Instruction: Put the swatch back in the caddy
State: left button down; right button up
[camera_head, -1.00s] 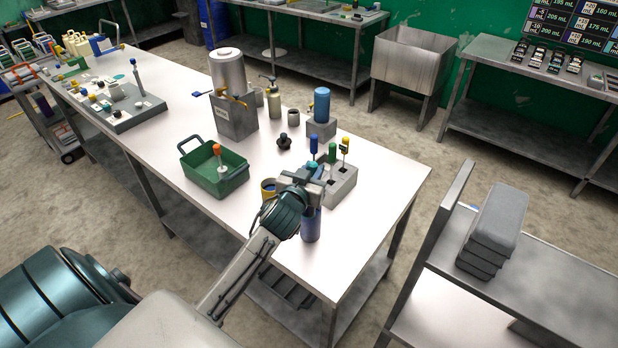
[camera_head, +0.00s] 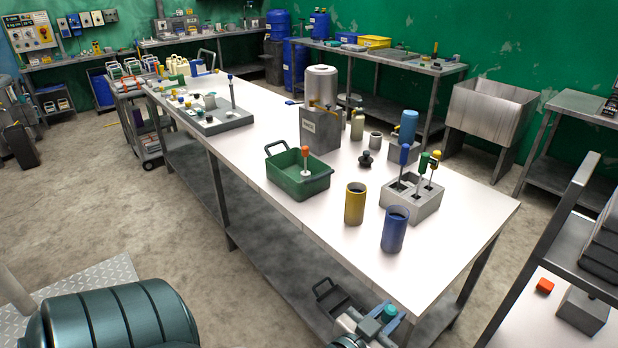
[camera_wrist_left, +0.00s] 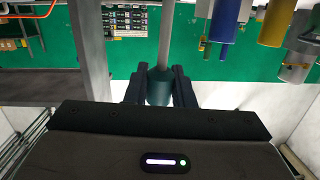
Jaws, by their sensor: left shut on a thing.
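My left gripper (camera_head: 386,320) is low at the bottom of the head view, in front of the table's near edge. It is shut on a teal-handled piece (camera_head: 390,312), which looks like the swatch's handle. In the left wrist view the teal handle (camera_wrist_left: 158,88) sits between the two dark fingers, and a grey rod runs from it. The rod's far end is out of view. The slotted grey block (camera_head: 412,212), which may be the caddy, stands on the table holding blue-, green- and yellow-handled sticks. My right gripper is not in view.
A blue cup (camera_head: 394,230) and a yellow cup (camera_head: 355,204) stand just left of the block. A green tub (camera_head: 298,178) holds an orange-topped stick. A metal urn (camera_head: 321,110) stands behind. A shelf unit (camera_head: 560,240) is at the right. The table's front right corner is bare.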

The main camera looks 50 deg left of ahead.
aim_at(297, 169)
jog(key=j+z, duration=0.1)
jog(key=j, duration=0.35)
jog(key=k+j, duration=0.1)
jog(key=j, duration=0.4)
jog(key=j+z, duration=0.15)
jog(key=j, duration=0.3)
jog(key=k+j, duration=0.15)
jog(key=j, duration=0.3)
jog(key=k+j+z, duration=0.15)
jog(key=j, duration=0.3)
jog(key=i+j, duration=0.05)
